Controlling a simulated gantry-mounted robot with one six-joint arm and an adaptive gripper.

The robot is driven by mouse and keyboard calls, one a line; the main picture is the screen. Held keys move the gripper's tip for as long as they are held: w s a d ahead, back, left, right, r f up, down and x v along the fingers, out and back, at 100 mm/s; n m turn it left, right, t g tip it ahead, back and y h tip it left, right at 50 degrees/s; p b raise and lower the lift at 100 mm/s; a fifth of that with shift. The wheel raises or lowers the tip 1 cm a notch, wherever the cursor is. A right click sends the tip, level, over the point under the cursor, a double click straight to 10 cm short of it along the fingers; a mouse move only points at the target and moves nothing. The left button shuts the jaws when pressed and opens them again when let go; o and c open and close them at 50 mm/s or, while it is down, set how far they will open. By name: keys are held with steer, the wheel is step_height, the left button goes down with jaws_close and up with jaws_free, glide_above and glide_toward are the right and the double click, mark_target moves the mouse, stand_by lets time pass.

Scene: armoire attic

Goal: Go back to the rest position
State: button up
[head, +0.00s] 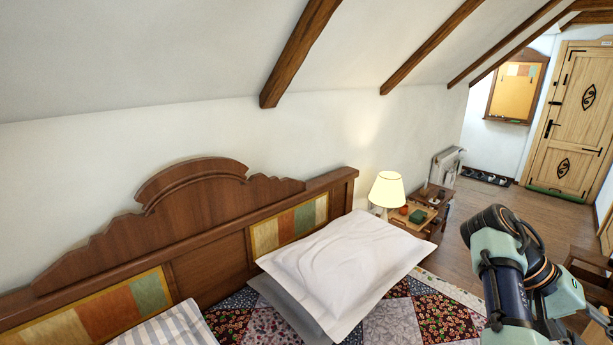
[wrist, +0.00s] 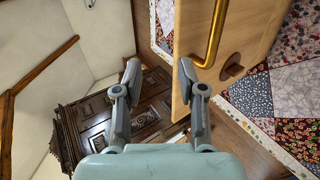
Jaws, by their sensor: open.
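My gripper (wrist: 158,85) is open in the wrist view, its two grey fingers spread with nothing between them. A light wooden panel (wrist: 222,60) with a brass bar handle (wrist: 212,35) and a dark round knob (wrist: 231,68) is just beyond the right finger. I cannot tell whether the finger touches it. In the head view my arm shows at the lower right, and the gripper itself is out of the picture.
A bed with a carved headboard (head: 190,225), white pillow (head: 345,262) and patchwork quilt (head: 440,318) fills the lower head view. A lit lamp (head: 387,190) stands by a bedside table (head: 440,212). A dark carved armoire (wrist: 95,125) shows in the wrist view. Open floor (head: 480,208) leads to a door (head: 575,120).

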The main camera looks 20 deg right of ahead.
steer(key=w+a+f+n+t+h+p, duration=0.1)
steer(key=w+a+f+n+t, duration=0.2)
steer(key=w+a+f+t, duration=0.5)
steer(key=w+a+f+n+t, duration=0.1)
steer(key=w+a+f+t, duration=0.15)
steer(key=a, duration=0.35)
steer(key=w+a+f+n+t+p, duration=0.1)
steer(key=w+a+f, duration=0.2)
steer(key=w+a, duration=0.15)
steer(key=w+a+f+n+t, duration=0.1)
steer(key=w+a+f+t, duration=0.15)
steer(key=a, duration=0.35)
steer(key=s+a+r+n+t+y, duration=0.1)
steer(key=s+a+r+t+y, duration=0.1)
steer(key=a, duration=0.6)
steer(key=s+a+r+n+t+y+p, duration=0.1)
steer(key=s+a+r+n+t+y, duration=0.1)
steer(key=s+a, duration=0.3)
steer(key=s+a+r+n+t+y, duration=0.2)
steer(key=s+a+r+t+y, duration=0.1)
steer(key=a, duration=0.9)
steer(key=shift+s+a+r+t+p, duration=0.25)
steer(key=shift+s+t+p, duration=0.05)
steer(key=shift+s+t, duration=0.2)
